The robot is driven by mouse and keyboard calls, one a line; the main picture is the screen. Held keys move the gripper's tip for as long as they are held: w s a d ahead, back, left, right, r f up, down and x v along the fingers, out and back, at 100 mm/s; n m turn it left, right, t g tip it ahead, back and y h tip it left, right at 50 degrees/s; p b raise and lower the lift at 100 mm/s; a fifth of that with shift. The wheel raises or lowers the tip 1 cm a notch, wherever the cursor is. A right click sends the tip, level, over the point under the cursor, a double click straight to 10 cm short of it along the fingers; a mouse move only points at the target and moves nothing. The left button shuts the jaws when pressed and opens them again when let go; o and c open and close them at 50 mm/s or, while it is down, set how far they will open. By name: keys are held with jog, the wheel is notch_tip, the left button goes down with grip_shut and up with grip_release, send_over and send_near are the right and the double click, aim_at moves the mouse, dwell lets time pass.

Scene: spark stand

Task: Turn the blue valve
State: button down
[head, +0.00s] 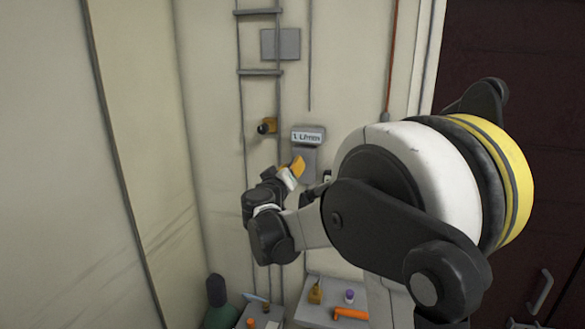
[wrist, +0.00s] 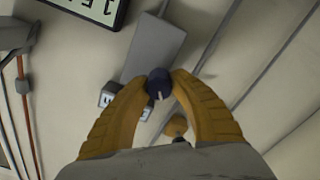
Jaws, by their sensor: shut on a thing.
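The blue valve (wrist: 157,80) is a small dark blue round knob with a pale pointer mark, seen in the wrist view at the end of a grey plate (wrist: 156,47). The two yellow fingers of my gripper (wrist: 158,86) close on it from both sides, and their tips touch its edges. In the head view my gripper (head: 297,167) is at the wall just below the small display, with one yellow finger showing. The knob is hidden there behind the gripper.
A display (head: 308,137) reading "1 LPMIN" is above the gripper. A brass fitting with a dark knob (head: 267,127) sticks out to its left. A ladder-like rail (head: 240,90) runs up the wall. Below, a shelf (head: 318,318) holds small bottles and an orange tool.

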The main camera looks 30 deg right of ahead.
jog(key=n, duration=0.6)
jog(key=shift+w+f+b, duration=0.1)
jog(key=shift+b, duration=0.25)
jog(key=n, duration=0.6)
jog(key=shift+f+n, duration=0.1)
jog(key=shift+n, duration=0.2)
jog(key=c, duration=1.1)
grip_release()
jog(key=shift+c, duration=0.2)
jog(key=v, duration=1.2)
